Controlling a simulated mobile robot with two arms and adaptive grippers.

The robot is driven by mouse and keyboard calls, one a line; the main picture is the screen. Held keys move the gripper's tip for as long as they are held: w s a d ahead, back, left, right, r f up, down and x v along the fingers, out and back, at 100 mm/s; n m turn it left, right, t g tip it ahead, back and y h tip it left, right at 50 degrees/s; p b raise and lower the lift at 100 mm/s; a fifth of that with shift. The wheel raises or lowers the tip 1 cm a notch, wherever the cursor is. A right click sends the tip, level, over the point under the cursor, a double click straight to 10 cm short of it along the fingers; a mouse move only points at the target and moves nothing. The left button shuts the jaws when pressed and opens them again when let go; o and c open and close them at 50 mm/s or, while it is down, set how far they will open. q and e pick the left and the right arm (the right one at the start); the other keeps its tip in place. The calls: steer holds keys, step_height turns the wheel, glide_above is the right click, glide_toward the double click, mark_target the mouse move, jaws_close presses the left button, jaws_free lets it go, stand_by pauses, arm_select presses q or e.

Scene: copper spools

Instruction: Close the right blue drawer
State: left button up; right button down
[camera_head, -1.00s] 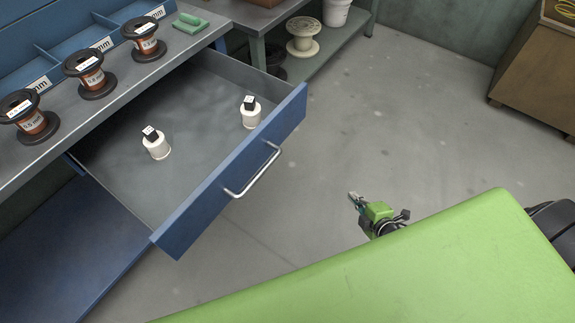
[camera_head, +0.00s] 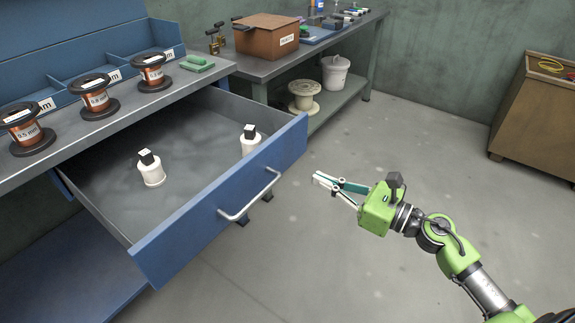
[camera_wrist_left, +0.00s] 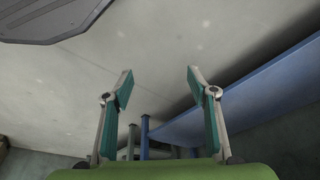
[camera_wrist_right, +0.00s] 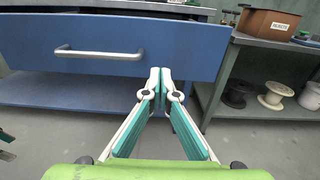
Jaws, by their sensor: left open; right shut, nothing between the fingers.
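The blue drawer (camera_head: 222,212) is pulled well out from under the grey worktop in the head view. Its bar handle (camera_head: 250,196) is on the front panel. Two white spools with black-and-white tops, one at the left (camera_head: 151,170) and one near the front panel (camera_head: 250,140), stand inside. My right gripper (camera_head: 318,181) is shut and empty, right of the drawer front and apart from it. In the right wrist view its fingertips (camera_wrist_right: 160,72) appear before the drawer front (camera_wrist_right: 185,50), right of the handle (camera_wrist_right: 98,53).
Several copper spools, one of them at the right (camera_head: 152,73), and a green block (camera_head: 197,63) are on the worktop. A back bench holds a brown box (camera_head: 267,37). A wooden cabinet (camera_head: 535,115) stands at the right. The floor between is clear.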

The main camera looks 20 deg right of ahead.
mark_target(277, 160)
arm_select(q)
steer(key=f, duration=0.1)
steer(key=f+p, duration=0.1)
steer(key=f, duration=0.3)
steer(key=shift+s+f, duration=0.2)
steer(key=shift+s, duration=0.15)
arm_select(e)
steer(key=x, duration=1)
steer(key=shift+w, duration=0.15)
steer(key=shift+a, duration=0.1)
